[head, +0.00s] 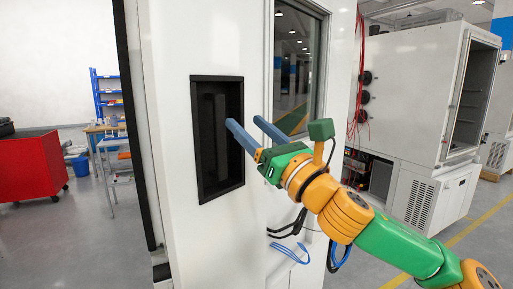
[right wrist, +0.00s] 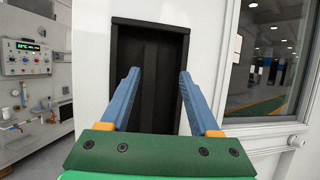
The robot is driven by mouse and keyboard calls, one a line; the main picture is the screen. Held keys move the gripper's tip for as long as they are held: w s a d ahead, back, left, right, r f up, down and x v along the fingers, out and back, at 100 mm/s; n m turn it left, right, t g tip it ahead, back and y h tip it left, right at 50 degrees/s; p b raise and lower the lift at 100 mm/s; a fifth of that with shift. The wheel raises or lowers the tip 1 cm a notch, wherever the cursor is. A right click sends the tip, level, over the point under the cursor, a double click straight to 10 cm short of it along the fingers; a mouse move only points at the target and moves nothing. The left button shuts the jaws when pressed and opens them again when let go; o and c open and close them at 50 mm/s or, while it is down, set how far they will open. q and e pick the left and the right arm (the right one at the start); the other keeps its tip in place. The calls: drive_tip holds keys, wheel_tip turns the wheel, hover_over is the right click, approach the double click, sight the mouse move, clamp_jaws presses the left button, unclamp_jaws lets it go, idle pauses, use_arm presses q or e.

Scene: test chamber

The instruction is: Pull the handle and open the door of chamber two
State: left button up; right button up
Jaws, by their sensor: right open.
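The white chamber door (head: 173,60) stands upright in front of me, with a window (head: 300,65) on its right side. A black recessed handle (head: 205,185) is set in the white face; a dark vertical bar shows inside it. The recess also shows in the right wrist view (right wrist: 150,28). My right gripper (head: 244,121) is open, its blue fingers pointing at the recess. In the right wrist view the open fingers (right wrist: 158,74) overlap the recess, with nothing between them. I cannot tell whether they touch the bar. My left gripper is in neither view.
Another white chamber (head: 420,85) with its front open stands at the back right. A red cart (head: 30,168) and a blue shelf (head: 110,95) are at the left. A control panel (right wrist: 25,57) shows left in the wrist view. Loose cables (head: 290,232) hang below my right wrist.

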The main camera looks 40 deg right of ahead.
use_arm(q)
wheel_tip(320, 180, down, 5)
drive_tip(key=b, duration=0.3)
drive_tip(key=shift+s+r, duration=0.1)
use_arm(e)
drive_tip(key=v, duration=0.4)
drive_tip(key=shift+r, duration=0.1)
